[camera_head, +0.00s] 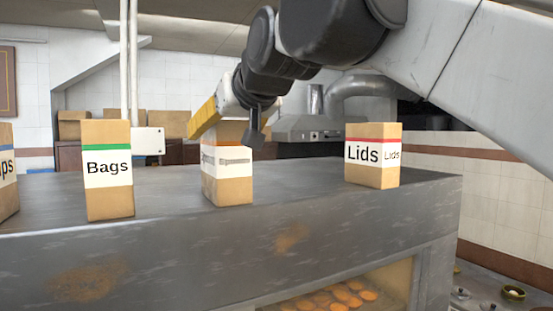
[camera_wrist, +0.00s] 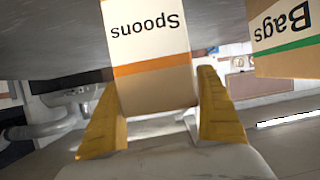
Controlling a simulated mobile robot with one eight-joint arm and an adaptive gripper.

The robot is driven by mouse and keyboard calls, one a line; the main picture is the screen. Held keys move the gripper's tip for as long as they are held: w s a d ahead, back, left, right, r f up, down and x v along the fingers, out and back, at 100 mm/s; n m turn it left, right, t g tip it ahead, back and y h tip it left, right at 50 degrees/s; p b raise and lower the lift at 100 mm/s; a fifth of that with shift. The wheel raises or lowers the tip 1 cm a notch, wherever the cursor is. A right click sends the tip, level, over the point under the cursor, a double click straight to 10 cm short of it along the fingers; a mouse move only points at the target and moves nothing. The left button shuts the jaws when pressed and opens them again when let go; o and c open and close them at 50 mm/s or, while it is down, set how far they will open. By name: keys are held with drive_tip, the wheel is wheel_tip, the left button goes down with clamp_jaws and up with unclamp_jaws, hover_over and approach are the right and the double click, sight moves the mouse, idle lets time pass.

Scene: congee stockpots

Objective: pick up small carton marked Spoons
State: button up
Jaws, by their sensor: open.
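The small carton marked Spoons (camera_head: 227,185) stands upright on the metal counter in the head view, brown with a white label and an orange stripe. Its lettering is unreadable there. In the wrist view, the same carton (camera_wrist: 150,40) shows upside down with "Spoons" legible. My gripper (camera_head: 226,138) is at the top of this carton, coming from above and behind. In the wrist view, the yellow fingers of my gripper (camera_wrist: 160,82) are spread on either side of the carton's top end. A gap shows on the right side; contact on the left is unclear.
The Bags carton (camera_head: 108,195) stands to the left and the Lids carton (camera_head: 372,178) to the right on the counter (camera_head: 300,185). Another carton (camera_head: 8,190) is cut off at the left edge. Bare counter lies between the cartons. A range hood (camera_head: 310,128) is behind.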

drive_tip(key=shift+s, duration=0.15)
drive_tip(key=c, duration=1.5)
drive_tip(key=shift+r, duration=0.15)
